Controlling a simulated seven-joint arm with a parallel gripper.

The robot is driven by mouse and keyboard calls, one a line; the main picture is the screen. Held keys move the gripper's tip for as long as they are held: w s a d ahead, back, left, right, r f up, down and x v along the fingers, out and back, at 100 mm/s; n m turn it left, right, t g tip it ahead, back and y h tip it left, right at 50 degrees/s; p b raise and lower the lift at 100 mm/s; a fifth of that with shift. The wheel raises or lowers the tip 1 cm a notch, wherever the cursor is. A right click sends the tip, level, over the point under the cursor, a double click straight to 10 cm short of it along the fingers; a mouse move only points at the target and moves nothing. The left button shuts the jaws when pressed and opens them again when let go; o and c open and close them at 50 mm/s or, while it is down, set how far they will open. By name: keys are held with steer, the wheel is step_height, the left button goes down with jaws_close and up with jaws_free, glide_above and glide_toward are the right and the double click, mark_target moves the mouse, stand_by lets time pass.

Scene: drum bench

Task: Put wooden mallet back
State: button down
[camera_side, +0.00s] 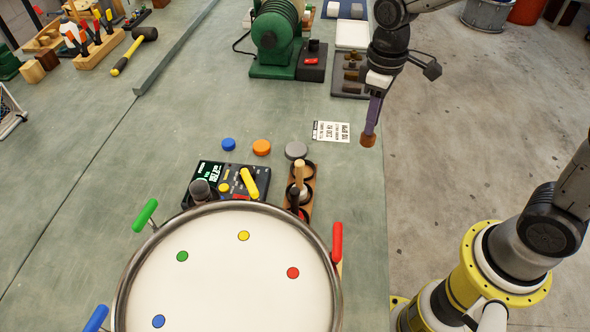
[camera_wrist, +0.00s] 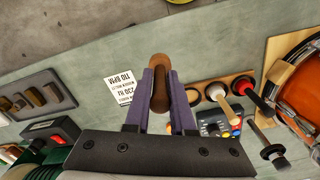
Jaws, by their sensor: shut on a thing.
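My gripper (camera_side: 372,112) hangs above the bench near its right edge, fingers pointing down. It is shut on the wooden mallet (camera_side: 368,139), a brown piece showing at the fingertips. In the wrist view the mallet (camera_wrist: 159,98) sits between the two purple fingers (camera_wrist: 159,90). The wooden mallet rack (camera_side: 310,205) stands on the bench, lower left of the gripper, behind the drum. It has dark rings; the far one looks empty. A pale-handled mallet (camera_side: 299,175) and a dark-handled one (camera_side: 294,196) stand in others. The mallet is apart from the rack.
A white-headed drum (camera_side: 215,285) with coloured lugs fills the front. Blue, orange (camera_side: 261,147) and grey discs and a printed card (camera_side: 331,131) lie behind. A green machine (camera_side: 275,40) stands farther back.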

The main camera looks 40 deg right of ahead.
steer(key=s+a+r+n, duration=0.4)
steer(key=s+a+r, duration=0.2)
steer(key=shift+w+a+f, duration=1.05)
steer(key=shift+w+f, duration=1.05)
steer(key=shift+f, duration=0.05)
steer(key=shift+w+a+f, duration=1.05)
steer(key=shift+w+f, duration=1)
steer(key=shift+f, duration=0.1)
steer(key=shift+w+a+f, duration=1.05)
steer(key=shift+w+f, duration=1.05)
steer(key=shift+f, duration=0.05)
steer(key=shift+f, duration=0.15)
steer(key=c, duration=0.8)
jaws_free()
steer(key=shift+o, duration=0.2)
